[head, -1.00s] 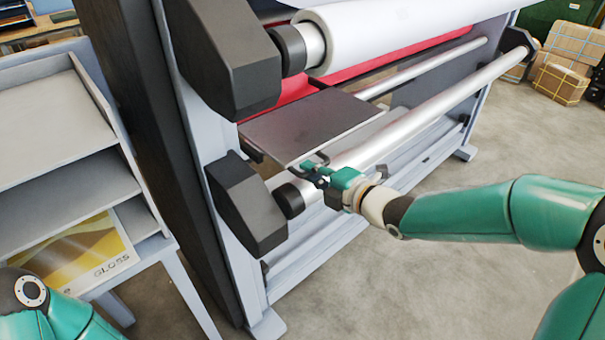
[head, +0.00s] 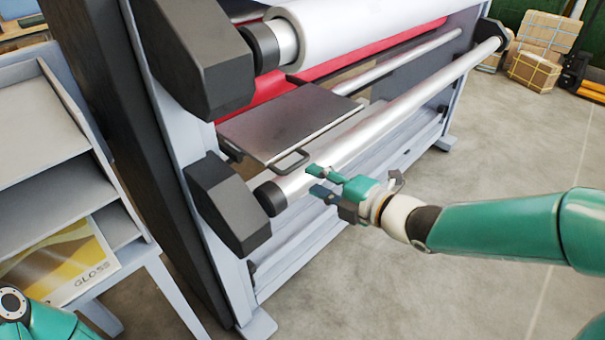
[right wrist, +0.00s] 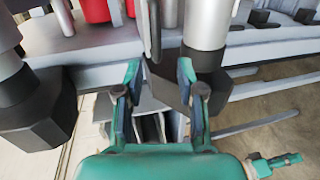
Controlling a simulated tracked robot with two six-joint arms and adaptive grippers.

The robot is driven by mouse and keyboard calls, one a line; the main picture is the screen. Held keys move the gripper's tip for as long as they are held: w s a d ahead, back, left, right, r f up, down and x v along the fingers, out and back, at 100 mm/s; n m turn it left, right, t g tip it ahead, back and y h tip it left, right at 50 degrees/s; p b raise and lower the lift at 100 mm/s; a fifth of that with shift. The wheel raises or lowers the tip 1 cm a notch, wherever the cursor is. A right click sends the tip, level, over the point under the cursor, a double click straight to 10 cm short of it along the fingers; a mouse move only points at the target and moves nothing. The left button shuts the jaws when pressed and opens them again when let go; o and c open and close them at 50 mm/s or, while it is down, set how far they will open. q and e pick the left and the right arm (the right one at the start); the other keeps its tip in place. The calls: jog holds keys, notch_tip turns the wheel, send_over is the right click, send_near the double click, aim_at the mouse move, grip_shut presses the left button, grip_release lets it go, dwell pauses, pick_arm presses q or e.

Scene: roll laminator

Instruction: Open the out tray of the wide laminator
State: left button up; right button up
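The wide laminator is the large grey machine with dark end blocks (head: 228,205). Its out tray (head: 287,118) is a flat dark grey panel between the red band and the lower silver roller, with its front edge near that roller. A dark loop handle (head: 292,161) stands out from the tray's front edge, with nothing holding it. My right gripper (head: 312,182) is open and empty, just in front of the handle and apart from it. Its two spread fingers also show in the right wrist view (right wrist: 159,72). My left gripper is out of view; only part of my left arm shows.
The lower silver roller (head: 400,105) runs beside the handle, and a white roll (head: 350,35) lies above the tray. A grey shelf rack (head: 40,125) with a "GLOSS" pack (head: 65,262) stands at the left.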

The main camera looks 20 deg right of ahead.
jog(key=v, duration=0.4)
jog(key=shift+s+d, duration=0.1)
jog(key=shift+s, duration=0.15)
jog(key=s+a+f+m+g+p, duration=0.2)
jog(key=a+f+m, duration=0.1)
jog(key=f, duration=0.5)
jog(key=s+a+f+m+g+h+p, duration=0.1)
jog(key=a+f+m+g+p, duration=0.15)
jog(key=f, duration=0.45)
jog(key=s+a+f+m+g+p, duration=0.2)
jog(key=a+f+m+g, duration=0.1)
jog(key=f, duration=0.5)
jog(key=s+f+m+g+h, duration=0.2)
jog(key=s+f+m+g, duration=0.3)
jog(key=s+f+m, duration=0.6)
jog(key=s+d+m, duration=0.1)
jog(key=s+m, duration=0.1)
jog(key=m, duration=0.4)
jog(key=shift+h+p, duration=0.3)
jog(key=shift+p, duration=0.05)
